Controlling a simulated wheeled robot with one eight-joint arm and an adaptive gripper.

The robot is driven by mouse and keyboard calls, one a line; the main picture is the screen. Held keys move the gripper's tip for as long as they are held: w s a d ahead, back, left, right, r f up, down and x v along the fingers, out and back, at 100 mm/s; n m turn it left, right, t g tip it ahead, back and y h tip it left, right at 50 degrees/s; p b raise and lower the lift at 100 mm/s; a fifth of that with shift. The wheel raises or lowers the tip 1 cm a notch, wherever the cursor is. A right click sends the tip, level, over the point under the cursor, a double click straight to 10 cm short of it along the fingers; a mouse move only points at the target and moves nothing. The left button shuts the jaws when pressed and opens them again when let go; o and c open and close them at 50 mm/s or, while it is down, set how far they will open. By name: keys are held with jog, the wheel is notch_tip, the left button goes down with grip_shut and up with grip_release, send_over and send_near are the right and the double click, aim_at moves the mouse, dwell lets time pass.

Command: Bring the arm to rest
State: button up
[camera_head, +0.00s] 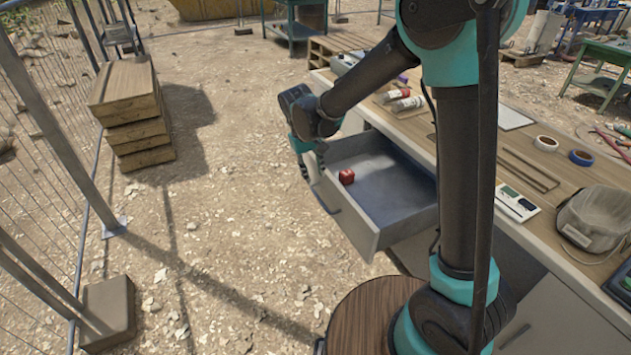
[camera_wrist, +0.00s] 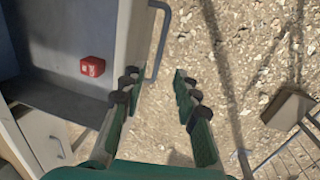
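My gripper (camera_head: 306,160) is held out at the front of an open grey drawer (camera_head: 345,220), near its handle. The drawer handle (camera_wrist: 165,35) shows just beyond the fingertips.
The workbench (camera_head: 470,165) holds bottles (camera_head: 407,103), tape rolls (camera_head: 546,143) and a cap (camera_head: 595,218). Stacked wooden blocks (camera_head: 135,120) stand at the left, beside a wire fence (camera_head: 45,170). The gravel between fence and drawer is clear.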

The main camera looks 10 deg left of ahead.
jog(key=shift+r, duration=0.4)
jog(key=s+d+r+m+y, duration=0.1)
jog(key=d+r+m, duration=0.1)
jog(key=d, duration=1)
jog(key=s+d+f+m+t, duration=0.1)
jog(key=s+d+f+m, duration=0.1)
jog(key=s+d, duration=0.5)
jog(key=s+d+f+m+t, duration=0.2)
jog(key=s+d, duration=0.5)
jog(key=d, duration=0.6)
jog(key=shift+s+d+m+y, duration=0.3)
jog(key=shift+s+m+y, duration=0.1)
jog(key=shift+m, duration=0.3)
